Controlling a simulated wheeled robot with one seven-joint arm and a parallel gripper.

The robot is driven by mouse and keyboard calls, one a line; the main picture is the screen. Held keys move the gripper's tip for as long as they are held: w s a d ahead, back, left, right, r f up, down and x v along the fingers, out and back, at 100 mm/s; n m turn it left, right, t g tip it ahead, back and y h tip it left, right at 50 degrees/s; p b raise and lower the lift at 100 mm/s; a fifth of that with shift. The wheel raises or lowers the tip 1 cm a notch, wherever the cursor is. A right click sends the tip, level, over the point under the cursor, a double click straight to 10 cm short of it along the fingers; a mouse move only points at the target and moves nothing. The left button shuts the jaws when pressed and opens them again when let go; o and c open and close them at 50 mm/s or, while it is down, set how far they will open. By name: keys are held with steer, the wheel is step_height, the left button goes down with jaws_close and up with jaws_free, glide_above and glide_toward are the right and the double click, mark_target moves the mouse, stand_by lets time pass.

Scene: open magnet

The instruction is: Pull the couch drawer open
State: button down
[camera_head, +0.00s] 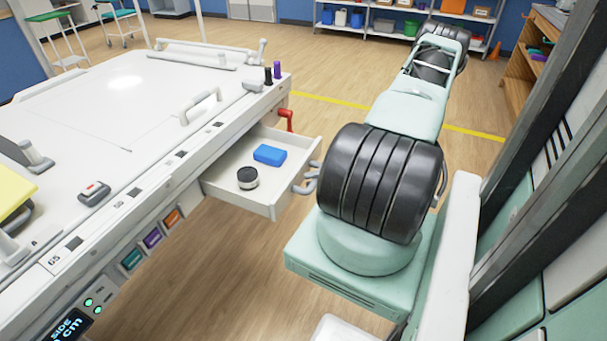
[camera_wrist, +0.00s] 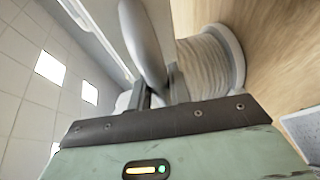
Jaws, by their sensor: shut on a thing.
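The couch drawer (camera_head: 273,210) is a white tray that stands out from the side of the white couch (camera_head: 120,110). A blue block (camera_head: 270,155) and a small round black-and-white tin (camera_head: 247,178) lie in it. The drawer's grey curved handle (camera_head: 306,183) is on its front, beside my dark arm. In the wrist view my gripper (camera_wrist: 160,90) is shut on the grey handle (camera_wrist: 142,42). In the head view my arm hides the gripper.
A red lever (camera_head: 286,120) sits on the couch side behind the drawer. A ribbed pale cylinder (camera_wrist: 208,65) is close to my gripper in the wrist view. The wooden floor below the drawer is clear. Shelves (camera_head: 390,20) stand at the back.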

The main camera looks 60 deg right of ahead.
steer(key=shift+s, duration=0.5)
steer(key=c, duration=1.3)
jaws_free()
steer(key=b+v, duration=0.2)
steer(key=v, duration=1.5)
steer(key=shift+d, duration=0.2)
steer(key=shift+s, duration=0.15)
